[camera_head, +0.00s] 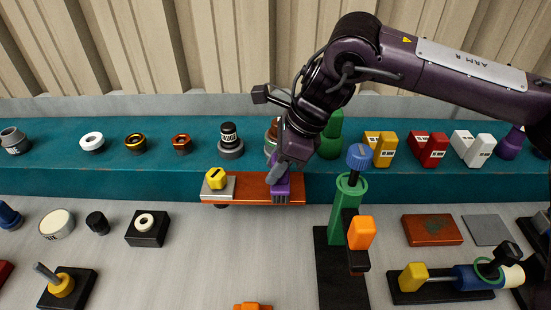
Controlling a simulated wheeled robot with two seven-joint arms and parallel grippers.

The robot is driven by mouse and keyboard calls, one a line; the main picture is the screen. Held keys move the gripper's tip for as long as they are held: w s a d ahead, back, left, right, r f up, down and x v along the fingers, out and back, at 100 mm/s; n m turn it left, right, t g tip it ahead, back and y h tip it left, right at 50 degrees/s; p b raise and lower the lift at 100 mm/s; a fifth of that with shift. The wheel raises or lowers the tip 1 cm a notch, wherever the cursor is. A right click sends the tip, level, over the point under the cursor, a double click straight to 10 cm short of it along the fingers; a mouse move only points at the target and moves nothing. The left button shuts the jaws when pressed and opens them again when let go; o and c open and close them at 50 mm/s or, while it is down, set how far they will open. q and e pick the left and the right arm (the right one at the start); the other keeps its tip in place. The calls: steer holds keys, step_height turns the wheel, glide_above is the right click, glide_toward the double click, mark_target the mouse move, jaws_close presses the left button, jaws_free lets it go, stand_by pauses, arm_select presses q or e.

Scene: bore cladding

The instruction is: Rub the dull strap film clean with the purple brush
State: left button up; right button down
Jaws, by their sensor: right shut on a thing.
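My right gripper (278,172) reaches down from the upper right and is shut on the purple brush (281,188). The brush is over the right part of a long orange-brown strap (250,199) at the front of the teal ledge. Its lower end appears to meet the strap, but exact contact is hard to tell. A grey block with a yellow knob (216,178) sits on the strap's left end. I cannot make out any film on the strap; the brush and gripper hide part of it. My left gripper is not in view.
A green post (347,210) with a blue top stands close right of the strap. A black gauge (229,141) and several fittings line the teal ledge (60,175).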

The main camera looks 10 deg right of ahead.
steer(key=shift+s, duration=0.25)
steer(key=shift+w, duration=0.45)
steer(key=shift+w+d+p, duration=0.15)
steer(key=shift+w+p, duration=0.2)
steer(key=shift+w, duration=0.5)
steer(key=shift+s, duration=0.1)
steer(key=shift+s+a+f+b, duration=0.1)
steer(key=shift+s+b, duration=0.05)
steer(key=shift+s, duration=0.45)
steer(key=shift+s+a+f+b, duration=0.1)
steer(key=shift+s+b, duration=0.05)
steer(key=shift+s, duration=0.4)
